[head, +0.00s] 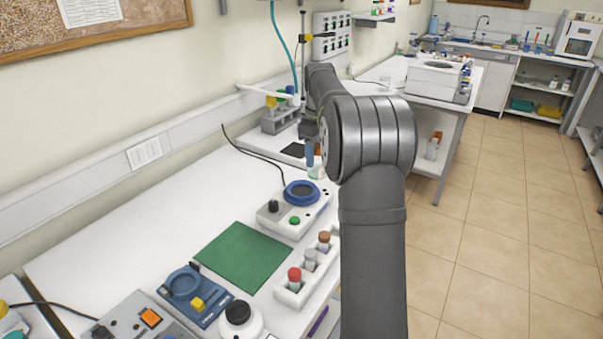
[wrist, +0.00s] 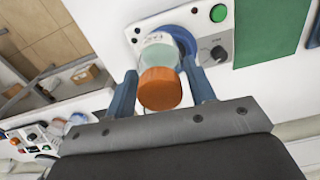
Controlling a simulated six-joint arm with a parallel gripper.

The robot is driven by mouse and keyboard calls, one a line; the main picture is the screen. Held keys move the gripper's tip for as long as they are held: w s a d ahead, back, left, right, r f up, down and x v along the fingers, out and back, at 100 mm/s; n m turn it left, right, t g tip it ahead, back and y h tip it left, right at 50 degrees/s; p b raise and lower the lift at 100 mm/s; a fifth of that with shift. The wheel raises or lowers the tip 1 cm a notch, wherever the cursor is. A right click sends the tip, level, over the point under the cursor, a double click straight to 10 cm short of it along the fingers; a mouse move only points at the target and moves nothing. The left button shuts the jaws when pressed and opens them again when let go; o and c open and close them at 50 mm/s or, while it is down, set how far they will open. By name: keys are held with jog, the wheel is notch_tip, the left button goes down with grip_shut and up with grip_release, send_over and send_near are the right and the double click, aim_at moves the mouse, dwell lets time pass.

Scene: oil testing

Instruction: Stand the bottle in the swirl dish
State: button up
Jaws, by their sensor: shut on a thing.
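The bottle, with an orange cap (wrist: 160,90) and a clear, pale body, is between the two blue fingers of my gripper (wrist: 160,72) in the wrist view. My gripper is shut on it, cap toward the wrist. In the head view the bottle (head: 316,170) shows only in part beside my arm, below my gripper (head: 311,152). The swirl dish (head: 301,191) is a round blue dish on a white device with a black knob and a green button. The bottle is behind the dish in the head view. In the wrist view the bottle partly covers the dish (wrist: 183,38).
A green mat (head: 242,257) lies in front of the device. A white rack (head: 290,294) with several capped bottles stands at the bench's right edge. A blue device (head: 188,291) is nearer. A dark cable (head: 254,153) runs along the bench behind. My arm hides part of the bench.

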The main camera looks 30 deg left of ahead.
jog(key=shift+s+a+f, duration=0.1)
jog(key=shift+a+f, duration=0.7)
jog(key=shift+f, duration=0.3)
jog(key=shift+s+a+f, duration=0.15)
jog(key=shift+a+f, duration=0.6)
jog(key=shift+f, duration=0.4)
jog(key=shift+s+a+f, duration=0.1)
jog(key=shift+a+f, duration=0.7)
jog(key=shift+f, duration=0.3)
jog(key=shift+f, duration=0.1)
jog(key=o, duration=1.1)
notch_tip(320, 180, up, 12)
jog(key=shift+r, duration=0.1)
jog(key=shift+f, duration=4.1)
